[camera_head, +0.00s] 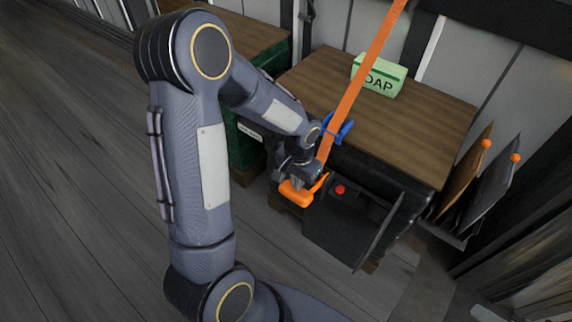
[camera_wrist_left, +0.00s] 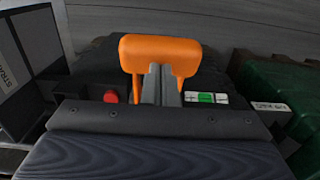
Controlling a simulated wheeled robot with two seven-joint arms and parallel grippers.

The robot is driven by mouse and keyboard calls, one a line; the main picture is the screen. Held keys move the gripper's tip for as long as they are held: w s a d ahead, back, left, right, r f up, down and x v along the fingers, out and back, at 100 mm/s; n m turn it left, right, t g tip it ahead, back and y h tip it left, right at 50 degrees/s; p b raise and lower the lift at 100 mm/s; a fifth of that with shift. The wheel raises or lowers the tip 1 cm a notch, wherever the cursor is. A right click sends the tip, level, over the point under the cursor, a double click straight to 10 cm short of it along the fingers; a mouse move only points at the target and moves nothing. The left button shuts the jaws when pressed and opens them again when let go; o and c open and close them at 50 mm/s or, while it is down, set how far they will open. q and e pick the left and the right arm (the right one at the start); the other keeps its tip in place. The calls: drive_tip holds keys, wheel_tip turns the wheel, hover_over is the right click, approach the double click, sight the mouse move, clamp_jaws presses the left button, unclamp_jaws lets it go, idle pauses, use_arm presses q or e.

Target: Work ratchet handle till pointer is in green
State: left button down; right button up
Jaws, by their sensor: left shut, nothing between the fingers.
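The orange ratchet handle (camera_head: 296,196) is at the near side of the dark-covered load. It also fills the top middle of the left wrist view (camera_wrist_left: 160,46). My left gripper (camera_head: 309,178) is shut and empty at the handle; in the left wrist view its closed fingers (camera_wrist_left: 160,84) reach the handle's underside, but I cannot tell whether they touch. A small white gauge with a green middle (camera_wrist_left: 206,98) lies right of the fingers; its pointer is too small to make out. An orange strap (camera_head: 362,82) runs up from the ratchet. My right gripper is out of view.
A red button (camera_head: 340,189) sits on the dark box beside the handle. A green soap box (camera_head: 378,75) stands on the wooden top (camera_head: 425,115). A blue part (camera_head: 341,131) sits by the strap. Open floor lies left (camera_head: 70,180).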

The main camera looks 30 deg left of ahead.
sight(297, 192)
use_arm(q)
drive_tip(key=shift+f+b, duration=2.15)
drive_tip(key=shift+f, duration=0.6)
drive_tip(key=shift+r+p, duration=2.65)
drive_tip(key=shift+r, duration=0.65)
drive_tip(key=shift+r, duration=0.1)
wheel_tip(297, 192, up, 5)
drive_tip(key=p, duration=0.4)
